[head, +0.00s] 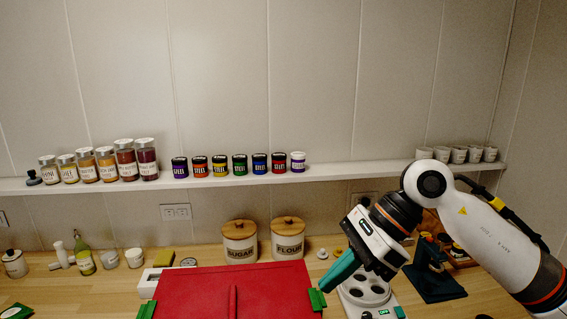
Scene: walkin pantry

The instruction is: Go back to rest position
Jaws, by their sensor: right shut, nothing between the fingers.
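My right arm comes in from the right side of the head view. My right gripper (340,277) has teal fingers that are shut and empty. It points down and to the left, in front of a white appliance with round wells (366,291) and beside the right edge of a red board (260,290). The gripper hides part of the appliance; whether it touches it I cannot tell. My left gripper is not in view.
A white shelf (330,175) along the wall holds jars, colored spice tins (240,164) and white cups (458,155). On the wooden counter stand sugar (240,243) and flour (288,241) canisters, a green bottle (84,257) and a dark blue stand (435,282). The counter's left front has free room.

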